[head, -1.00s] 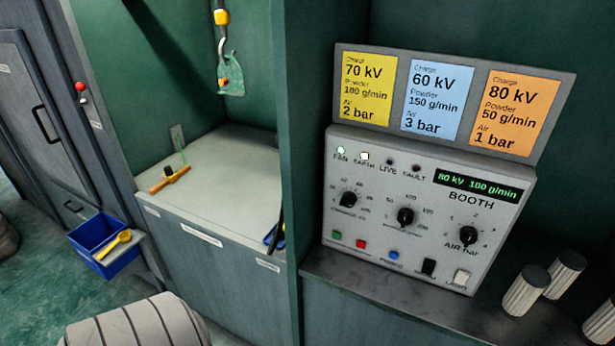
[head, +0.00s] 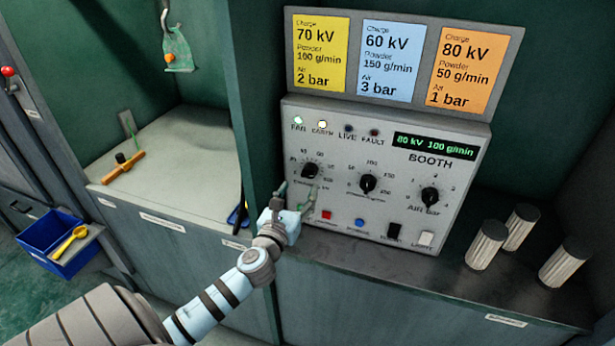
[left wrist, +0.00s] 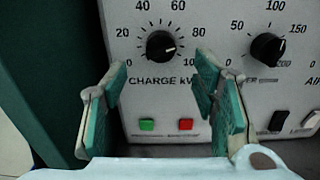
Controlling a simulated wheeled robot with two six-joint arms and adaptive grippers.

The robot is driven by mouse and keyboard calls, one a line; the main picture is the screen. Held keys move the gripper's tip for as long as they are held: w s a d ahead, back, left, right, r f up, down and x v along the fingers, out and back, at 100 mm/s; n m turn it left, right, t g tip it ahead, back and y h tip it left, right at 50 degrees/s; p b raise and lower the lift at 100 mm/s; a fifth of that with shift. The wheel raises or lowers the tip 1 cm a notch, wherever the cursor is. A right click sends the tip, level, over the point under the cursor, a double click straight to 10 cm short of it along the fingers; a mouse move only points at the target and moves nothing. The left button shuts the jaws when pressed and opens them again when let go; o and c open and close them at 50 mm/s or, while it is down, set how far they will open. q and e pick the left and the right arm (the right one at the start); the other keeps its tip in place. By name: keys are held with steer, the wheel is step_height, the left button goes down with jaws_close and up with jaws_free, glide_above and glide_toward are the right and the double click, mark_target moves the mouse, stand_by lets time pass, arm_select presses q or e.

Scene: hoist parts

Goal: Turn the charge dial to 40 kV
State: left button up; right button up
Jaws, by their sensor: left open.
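The charge dial (head: 310,170) is a black knob at the left of the grey booth panel (head: 455,145). It also shows in the left wrist view (left wrist: 161,45), between the 0 to 100 marks and above the "CHARGE kV" label. The green display (head: 435,146) reads 80 kV and 100 g/min. My left gripper (head: 298,195) is open and empty in front of the panel, just below the dial. In the left wrist view its two green-padded fingers (left wrist: 162,95) stand apart below the dial, not touching it. My right gripper is not in view.
The powder dial (head: 368,183) and air dial (head: 430,196) sit to the right. Green and red buttons (left wrist: 185,125) lie below the charge dial. A green cabinet wall (head: 250,100) stands close at the left. Several ribbed cylinders (head: 487,245) stand on the shelf at right.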

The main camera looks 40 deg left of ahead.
mark_target(307, 177)
arm_select(q)
steer(key=x, duration=0.7)
steer(key=shift+w+f, duration=0.1)
steer(key=shift+c, duration=0.6)
steer(key=c, duration=1)
steer(key=shift+c, duration=0.2)
